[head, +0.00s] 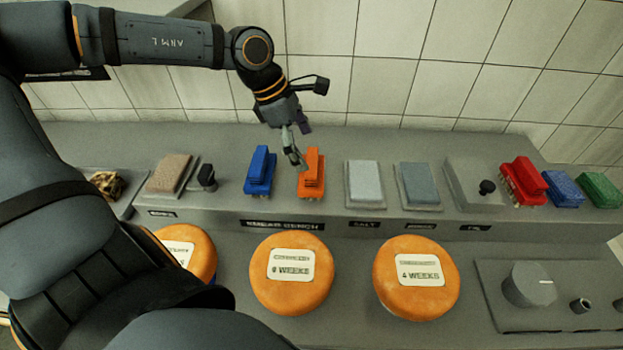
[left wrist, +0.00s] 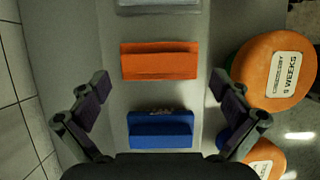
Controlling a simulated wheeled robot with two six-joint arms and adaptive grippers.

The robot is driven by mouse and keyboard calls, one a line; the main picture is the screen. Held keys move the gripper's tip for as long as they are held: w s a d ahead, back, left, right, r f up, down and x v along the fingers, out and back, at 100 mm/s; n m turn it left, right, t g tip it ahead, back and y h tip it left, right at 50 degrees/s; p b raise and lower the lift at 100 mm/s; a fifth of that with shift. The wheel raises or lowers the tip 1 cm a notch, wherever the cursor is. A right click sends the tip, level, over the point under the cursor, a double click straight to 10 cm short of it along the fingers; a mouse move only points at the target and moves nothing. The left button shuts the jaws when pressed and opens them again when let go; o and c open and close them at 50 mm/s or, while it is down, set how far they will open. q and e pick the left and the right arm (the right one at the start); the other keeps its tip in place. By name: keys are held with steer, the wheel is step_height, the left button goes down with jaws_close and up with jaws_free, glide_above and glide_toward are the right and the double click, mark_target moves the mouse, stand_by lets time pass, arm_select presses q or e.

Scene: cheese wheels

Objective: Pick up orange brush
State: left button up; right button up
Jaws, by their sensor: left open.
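The orange brush (head: 312,172) stands on the grey shelf, just right of the blue brush (head: 260,172). In the left wrist view the orange brush (left wrist: 159,61) lies ahead of the fingertips, and the blue brush (left wrist: 160,130) is nearer, between the fingers. My left gripper (head: 294,155) is above the shelf, beside the upper left of the orange brush. It is open and empty, with its fingers (left wrist: 168,92) spread wide in the left wrist view. My right gripper is in neither view.
Right of the orange brush are a pale block (head: 364,183), a grey-blue block (head: 419,186) and a red brush (head: 523,181). A tiled wall (head: 400,60) rises behind.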

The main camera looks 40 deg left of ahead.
mark_target(311, 161)
arm_select(q)
step_height(311, 161, down, 2)
steer(key=shift+w+f+b, duration=0.1)
steer(key=shift+b, duration=0.75)
steer(key=shift+d+p, duration=0.3)
steer(key=shift+p, duration=0.65)
steer(key=shift+x, duration=0.8)
steer(key=shift+w+d+f, duration=0.15)
steer(key=shift+w+f, duration=0.15)
steer(key=shift+f, duration=0.15)
steer(key=shift+s, duration=0.1)
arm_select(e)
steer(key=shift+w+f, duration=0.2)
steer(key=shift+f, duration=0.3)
arm_select(q)
steer(key=shift+c, duration=1.1)
steer(key=c, duration=0.7)
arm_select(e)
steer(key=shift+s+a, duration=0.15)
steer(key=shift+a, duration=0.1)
